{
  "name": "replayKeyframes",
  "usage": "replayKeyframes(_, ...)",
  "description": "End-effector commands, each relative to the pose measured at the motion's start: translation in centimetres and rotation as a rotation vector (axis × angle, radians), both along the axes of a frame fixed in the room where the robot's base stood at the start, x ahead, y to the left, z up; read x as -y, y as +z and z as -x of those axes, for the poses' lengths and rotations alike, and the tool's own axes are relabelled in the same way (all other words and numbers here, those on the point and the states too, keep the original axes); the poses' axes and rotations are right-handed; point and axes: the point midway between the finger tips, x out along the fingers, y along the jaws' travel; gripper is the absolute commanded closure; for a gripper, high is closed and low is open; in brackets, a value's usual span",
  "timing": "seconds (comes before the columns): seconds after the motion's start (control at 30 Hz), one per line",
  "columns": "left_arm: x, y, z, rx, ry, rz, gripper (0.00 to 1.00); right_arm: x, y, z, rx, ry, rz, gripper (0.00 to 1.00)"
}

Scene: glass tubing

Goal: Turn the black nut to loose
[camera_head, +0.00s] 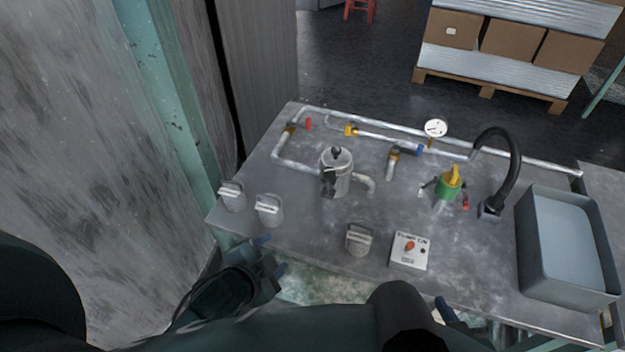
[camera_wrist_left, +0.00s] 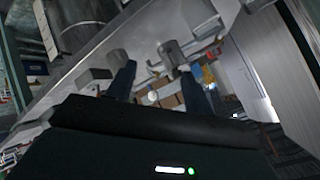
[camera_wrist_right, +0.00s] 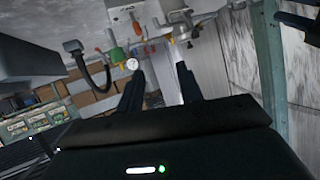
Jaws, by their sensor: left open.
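A metal canister (camera_head: 342,186) stands upright among the pipes on the grey bench. A small black knob (camera_head: 337,152), which may be the black nut, sits on its lid, and a black part (camera_head: 329,179) shows on its side. Its thread is too small to make out. My left gripper (camera_head: 272,255) is open and empty at the bench's front edge, nearer me than the canister; its parted fingers show in the left wrist view (camera_wrist_left: 156,78). My right gripper (camera_wrist_right: 158,80) has its fingers apart and empty in the right wrist view. In the head view my arm mostly hides it.
Grey-topped knobs (camera_head: 269,210) stand along the front left, another (camera_head: 360,239) at front middle. A control box (camera_head: 409,251), green-and-yellow valve (camera_head: 449,188), black hose (camera_head: 513,160), gauge (camera_head: 436,128) and grey basin (camera_head: 566,285) lie rightward. A wall (camera_head: 80,150) bounds the left.

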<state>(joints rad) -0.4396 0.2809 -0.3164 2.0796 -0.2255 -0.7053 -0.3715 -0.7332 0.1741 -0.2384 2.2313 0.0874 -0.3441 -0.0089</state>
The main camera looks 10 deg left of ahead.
Motion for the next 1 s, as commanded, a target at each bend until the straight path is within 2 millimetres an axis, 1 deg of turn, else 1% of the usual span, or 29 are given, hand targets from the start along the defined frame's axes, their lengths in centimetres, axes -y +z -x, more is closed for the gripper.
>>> replayKeyframes(0.03, 1.5, 0.4, -0.9, 0.004, -0.053, -0.026, 0.48, -0.2, -2.2, -0.1, -0.020, 0.008, 0.014, 0.64)
replayKeyframes(0.1, 3.2, 1.3, -1.3, -0.010, -0.122, -0.065, 0.48, -0.3, -4.1, -0.2, -0.044, 0.017, 0.031, 0.64)
replayKeyframes(0.2, 5.1, 2.2, -1.4, -0.028, -0.216, -0.129, 0.48, -0.4, -6.6, -0.3, -0.077, 0.028, 0.054, 0.64)
replayKeyframes(0.23, 5.3, 2.5, -2.1, 0.007, -0.265, -0.189, 0.48, -0.4, -5.9, -0.3, -0.073, 0.027, 0.051, 0.64)
replayKeyframes(0.27, 5.6, 2.7, -2.6, 0.038, -0.312, -0.241, 0.48, -0.4, -5.8, -0.2, -0.072, 0.027, 0.050, 0.64)
replayKeyframes(0.37, 6.5, 3.1, -4.4, 0.146, -0.469, -0.436, 0.48, -0.5, -5.9, -0.2, -0.072, 0.027, 0.047, 0.64)
replayKeyframes(0.47, 7.1, 3.4, -6.2, 0.267, -0.643, -0.680, 0.48, -0.5, -6.0, -0.3, -0.072, 0.027, 0.045, 0.64)
replayKeyframes(0.57, 6.9, 3.4, -8.3, 0.398, -0.830, -0.990, 0.48, -0.6, -6.1, -0.3, -0.070, 0.028, 0.043, 0.64)
replayKeyframes(0.63, 6.2, 3.3, -9.8, 0.483, -0.960, -1.234, 0.48, -0.6, -6.2, -0.3, -0.070, 0.028, 0.040, 0.64)
replayKeyframes(0.7, 4.9, 3.0, -11.2, 0.551, -1.076, -1.472, 0.48, -0.6, -6.3, -0.3, -0.069, 0.029, 0.038, 0.64)
replayKeyframes(0.8, 3.0, 2.8, -12.7, 0.610, -1.200, -1.744, 0.48, -0.6, -6.4, -0.3, -0.069, 0.029, 0.037, 0.64)
replayKeyframes(0.9, 1.6, 2.6, -13.5, 0.636, -1.277, -1.911, 0.48, -0.7, -6.4, -0.3, -0.068, 0.029, 0.036, 0.64)
replayKeyframes(1.0, 1.0, 2.4, -13.9, 0.646, -1.311, -1.985, 0.48, -0.7, -6.4, -0.3, -0.068, 0.030, 0.035, 0.64)
